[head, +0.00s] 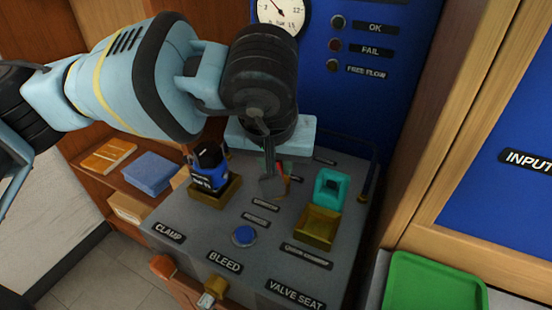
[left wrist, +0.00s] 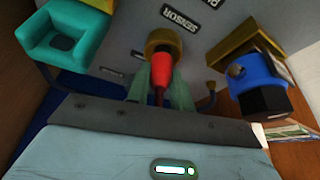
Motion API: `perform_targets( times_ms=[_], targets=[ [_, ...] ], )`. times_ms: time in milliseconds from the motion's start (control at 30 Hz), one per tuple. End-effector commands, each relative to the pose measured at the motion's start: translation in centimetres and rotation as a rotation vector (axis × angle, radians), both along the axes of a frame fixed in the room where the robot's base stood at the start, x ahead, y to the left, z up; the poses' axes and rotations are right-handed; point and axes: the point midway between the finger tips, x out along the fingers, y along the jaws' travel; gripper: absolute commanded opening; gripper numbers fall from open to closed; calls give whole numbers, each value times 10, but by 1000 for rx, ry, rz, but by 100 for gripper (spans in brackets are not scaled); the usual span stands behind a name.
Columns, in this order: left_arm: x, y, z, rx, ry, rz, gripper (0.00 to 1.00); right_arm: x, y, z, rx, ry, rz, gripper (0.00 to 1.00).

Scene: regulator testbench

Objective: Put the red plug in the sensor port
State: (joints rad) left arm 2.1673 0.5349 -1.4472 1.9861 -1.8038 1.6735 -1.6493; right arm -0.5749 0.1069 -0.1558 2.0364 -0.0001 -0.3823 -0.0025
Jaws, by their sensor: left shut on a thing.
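The red plug (left wrist: 160,84) is held between the two pale green fingers of my left gripper (left wrist: 161,92) in the left wrist view. In the head view my left gripper (head: 273,184) points down at the grey bench top, with a little red of the plug (head: 285,170) showing beside the fingers. The port is hidden there. My right gripper is not in view.
A teal block (head: 331,187) stands by a brass holder (head: 318,226) to the right. A blue and black part (head: 208,170) sits in another brass holder at left. A blue button (head: 244,236) is at the front of the bench (head: 185,228). A green tray (head: 440,262) lies at right.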

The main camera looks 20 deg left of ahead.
Motion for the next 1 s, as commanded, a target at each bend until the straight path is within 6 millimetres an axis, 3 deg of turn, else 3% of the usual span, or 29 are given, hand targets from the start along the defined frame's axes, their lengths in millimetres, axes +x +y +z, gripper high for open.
perform_targets(
  times_ms=[200,233,400,733,1000],
  targets=[
    [0,0,-4,0,1,-1,0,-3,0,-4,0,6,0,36],
    [0,0,-4,0,1,-1,24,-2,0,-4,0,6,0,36],
    [0,0,-3,0,0,-1,44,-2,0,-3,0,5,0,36],
    [0,0,0,0,-1,-1,44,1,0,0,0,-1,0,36],
    [-14,-2,36,-1,-4,-4,44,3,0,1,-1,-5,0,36]
  ],
)
